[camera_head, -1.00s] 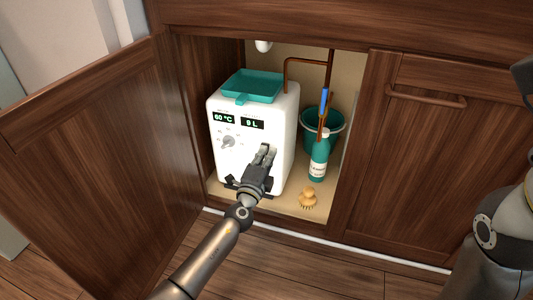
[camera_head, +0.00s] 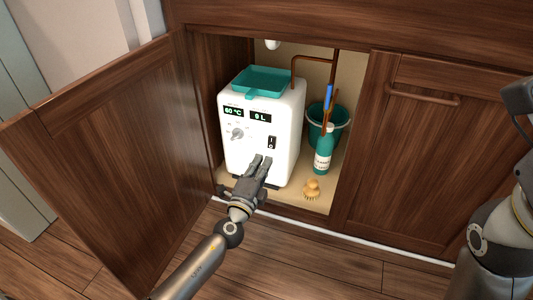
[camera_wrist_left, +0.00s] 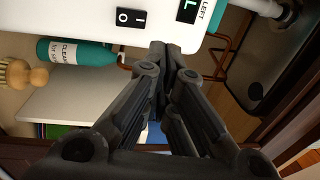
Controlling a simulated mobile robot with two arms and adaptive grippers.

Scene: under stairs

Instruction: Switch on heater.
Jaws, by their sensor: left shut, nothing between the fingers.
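The heater (camera_head: 236,152) is a white box inside the open cabinet, with green lit displays reading 60 °C and 9 L and a round dial (camera_head: 237,134). Its black rocker switch (camera_head: 271,142) is on the front, right of the dial. The switch also shows in the left wrist view (camera_wrist_left: 131,18), marked O and I; I cannot tell which side is pressed in. My left gripper (camera_head: 262,159) is shut and empty, its fingertips just below the switch and apart from it. The fingertips also show in the left wrist view (camera_wrist_left: 166,52). My right gripper is out of view.
A teal tray (camera_head: 262,81) sits on the heater. A teal bottle (camera_head: 323,150), a bucket (camera_head: 340,118) and a wooden brush (camera_head: 312,190) stand to its right. The open cabinet door (camera_head: 120,160) bounds the left; a closed door (camera_head: 425,150) is at right.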

